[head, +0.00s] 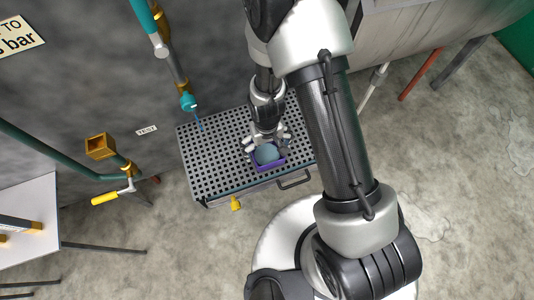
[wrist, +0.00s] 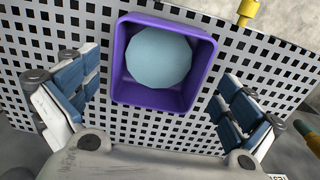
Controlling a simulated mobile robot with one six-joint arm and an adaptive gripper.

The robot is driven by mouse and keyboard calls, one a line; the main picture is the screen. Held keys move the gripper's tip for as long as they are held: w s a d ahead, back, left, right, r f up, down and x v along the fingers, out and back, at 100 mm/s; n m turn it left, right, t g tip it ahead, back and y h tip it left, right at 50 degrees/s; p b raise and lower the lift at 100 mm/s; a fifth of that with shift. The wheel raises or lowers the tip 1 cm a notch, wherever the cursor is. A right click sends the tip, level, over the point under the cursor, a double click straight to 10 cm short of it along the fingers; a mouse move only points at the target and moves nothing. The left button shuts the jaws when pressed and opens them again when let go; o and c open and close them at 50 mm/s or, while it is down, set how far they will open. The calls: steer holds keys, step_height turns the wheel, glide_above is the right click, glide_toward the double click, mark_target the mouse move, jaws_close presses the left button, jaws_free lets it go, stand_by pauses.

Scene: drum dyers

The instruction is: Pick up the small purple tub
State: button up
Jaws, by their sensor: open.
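The small purple tub (wrist: 119,62) is square and open-topped. It rests on the perforated grey tray and holds a round pale blue thing (wrist: 158,56). In the head view the tub (head: 269,166) sits towards the front of the tray, right below my gripper (head: 266,144). In the wrist view my gripper (wrist: 155,95) is open, with one blue-padded finger on the left and one on the right of the tub. Both fingers look apart from its walls.
The perforated tray (head: 215,160) stands against the grey wall, with a handle (head: 294,180) and a yellow valve (head: 235,203) at its front. A teal pipe (head: 188,102) ends above its back left. A white table (head: 30,215) stands at the left. Much of the tray's left side is bare.

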mark_target(267, 156)
step_height(267, 156, down, 3)
steer(key=shift+f+b, duration=0.2)
steer(key=shift+b, duration=0.2)
steer(key=shift+r, duration=0.1)
steer(key=c, duration=1)
steer(key=shift+r, duration=0.1)
